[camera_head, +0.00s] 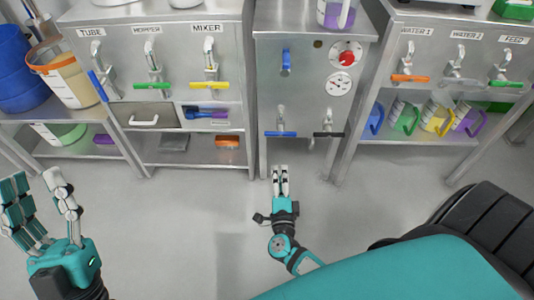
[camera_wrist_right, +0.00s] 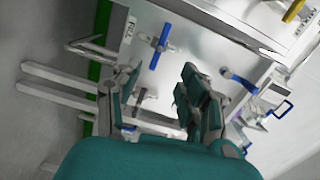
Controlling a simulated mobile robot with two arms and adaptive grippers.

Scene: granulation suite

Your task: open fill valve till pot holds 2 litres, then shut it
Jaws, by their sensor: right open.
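In the head view the middle steel cabinet (camera_head: 300,110) carries a blue lever (camera_head: 280,134) low at its left and a black lever (camera_head: 328,134) low at its right. The right wrist view shows a blue-handled valve (camera_wrist_right: 160,45) beside a small label (camera_wrist_right: 129,27) that seems to read FILL. I cannot make out a pot or its level. My right gripper (camera_head: 280,169) is open and empty, low in front of this cabinet, below the blue lever and apart from it. My left gripper (camera_head: 42,185) is open and empty at the lower left.
The middle cabinet also has an upper blue handle (camera_head: 286,60), a red knob (camera_head: 346,55) and a dial (camera_head: 339,84). A purple-handled jug (camera_head: 336,14) stands on top. Coloured levers line the neighbouring cabinets, such as the yellow MIXER lever (camera_head: 210,84). The floor in front is clear.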

